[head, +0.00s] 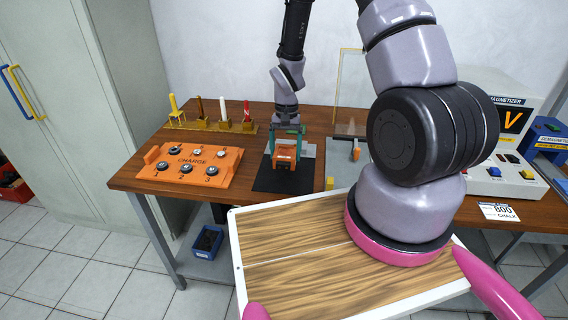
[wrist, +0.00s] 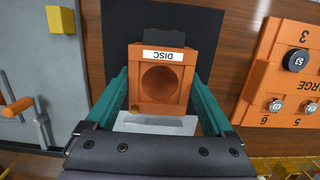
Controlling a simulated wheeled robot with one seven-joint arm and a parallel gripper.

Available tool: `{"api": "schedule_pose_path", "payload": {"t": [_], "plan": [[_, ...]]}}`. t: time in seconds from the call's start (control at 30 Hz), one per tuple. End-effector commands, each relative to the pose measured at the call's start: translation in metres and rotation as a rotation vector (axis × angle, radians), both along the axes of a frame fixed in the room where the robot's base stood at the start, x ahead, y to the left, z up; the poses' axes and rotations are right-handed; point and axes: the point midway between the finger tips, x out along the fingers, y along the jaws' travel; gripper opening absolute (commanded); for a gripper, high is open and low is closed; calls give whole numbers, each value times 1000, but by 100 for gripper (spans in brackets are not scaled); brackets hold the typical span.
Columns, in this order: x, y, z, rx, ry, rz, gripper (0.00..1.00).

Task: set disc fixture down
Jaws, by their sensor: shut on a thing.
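The disc fixture (wrist: 182,58) is an orange block with a white "DISC" label and a round recess. In the wrist view it sits between the two green fingers of my gripper (wrist: 163,105), which is shut on it. In the head view the fixture (head: 285,155) is at or just above the black mat (head: 284,181) on the wooden bench, below my gripper (head: 286,138). I cannot tell whether its underside touches the mat. The recess looks empty.
An orange CHARGE tray (head: 190,167) with several numbered discs lies left of the mat. A grey plate (head: 345,160) with small fittings lies to the right. Coloured upright tools (head: 222,115) stand behind.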

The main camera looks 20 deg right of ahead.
Motion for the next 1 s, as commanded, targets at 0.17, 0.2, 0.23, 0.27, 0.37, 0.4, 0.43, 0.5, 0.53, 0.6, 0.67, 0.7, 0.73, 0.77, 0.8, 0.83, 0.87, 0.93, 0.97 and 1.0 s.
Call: {"api": "schedule_pose_path", "payload": {"t": [0.17,0.2,0.23,0.27,0.37,0.4,0.43,0.5,0.53,0.6,0.67,0.7,0.73,0.77,0.8,0.83,0.87,0.93,0.97,1.0], "plan": [[-1,0,-18,0,3,0,0],[-1,0,-24,0,4,0,0],[-1,0,-29,0,4,0,0],[-1,0,-34,-1,4,0,0],[-1,0,-42,0,2,0,0],[0,0,-42,0,0,0,0],[0,0,-42,0,0,0,0],[0,0,-42,0,0,0,0],[0,0,-42,0,0,0,0],[0,0,-42,0,0,0,0],[0,0,-43,0,0,0,0],[0,0,-44,0,0,0,0],[0,0,-44,0,0,0,95],[0,0,-44,0,0,0,100],[0,0,-44,0,0,1,100],[0,0,-44,0,0,1,100],[0,0,-44,0,0,1,100],[0,0,-44,0,0,1,100],[0,0,-44,1,1,1,100],[0,0,-44,0,0,1,100]]}}
